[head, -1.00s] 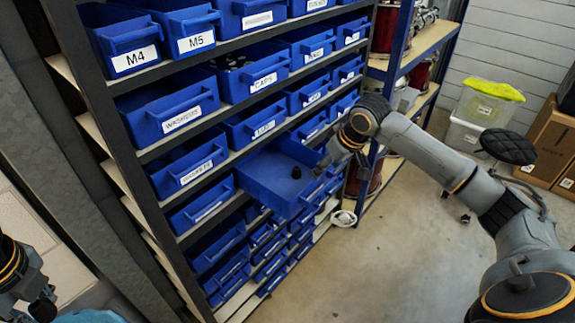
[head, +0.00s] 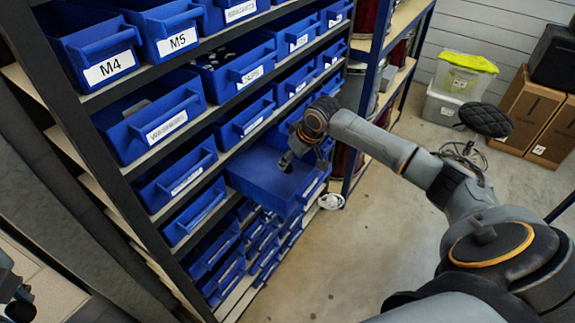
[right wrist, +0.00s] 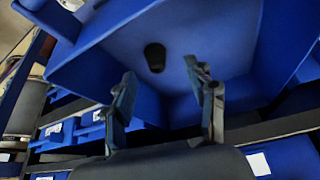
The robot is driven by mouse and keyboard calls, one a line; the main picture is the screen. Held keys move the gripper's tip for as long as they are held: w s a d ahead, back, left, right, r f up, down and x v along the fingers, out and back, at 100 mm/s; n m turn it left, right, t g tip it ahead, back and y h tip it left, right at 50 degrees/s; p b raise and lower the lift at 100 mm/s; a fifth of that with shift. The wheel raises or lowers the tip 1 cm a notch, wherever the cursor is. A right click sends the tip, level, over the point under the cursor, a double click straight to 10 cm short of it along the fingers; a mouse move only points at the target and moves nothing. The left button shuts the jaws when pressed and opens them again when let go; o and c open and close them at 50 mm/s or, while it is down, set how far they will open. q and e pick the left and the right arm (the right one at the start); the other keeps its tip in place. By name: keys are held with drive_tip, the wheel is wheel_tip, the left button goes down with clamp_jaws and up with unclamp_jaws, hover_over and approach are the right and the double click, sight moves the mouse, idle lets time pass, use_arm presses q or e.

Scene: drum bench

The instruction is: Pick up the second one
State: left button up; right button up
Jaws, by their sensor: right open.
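A blue bin (head: 262,178) is pulled out of the shelf rack in the head view. In the right wrist view a small black tapered piece (right wrist: 155,57) lies on the blue bin floor (right wrist: 215,35). My right gripper (head: 289,161) reaches over the bin's far part in the head view. In the right wrist view its two fingers (right wrist: 162,85) are spread apart, with nothing between them; the black piece shows just beyond the gap. In the head view the piece cannot be told apart from the dark fingers. Only a dark piece of my left arm's end (head: 14,292) shows at the left edge.
The rack holds rows of blue bins, including one labelled M4 (head: 98,52) and one labelled M5 (head: 168,30). Bins sit close above and below the pulled-out one. A white round object (head: 331,201) lies near the rack's foot.

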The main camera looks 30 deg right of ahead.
use_arm(q)
drive_tip(key=shift+r+p, duration=0.65)
drive_tip(key=shift+r, duration=0.2)
use_arm(e)
drive_tip(key=x, duration=0.3)
drive_tip(key=shift+w+d+r, duration=0.1)
drive_tip(key=shift+w+d, duration=0.1)
drive_tip(key=shift+w, duration=0.1)
use_arm(q)
drive_tip(key=shift+s+r, duration=0.1)
drive_tip(key=shift+s, duration=0.05)
use_arm(e)
drive_tip(key=shift+w+f, duration=0.2)
drive_tip(key=shift+f, duration=0.4)
drive_tip(key=shift+w+f, duration=0.1)
drive_tip(key=shift+f, duration=0.1)
drive_tip(key=c, duration=0.9)
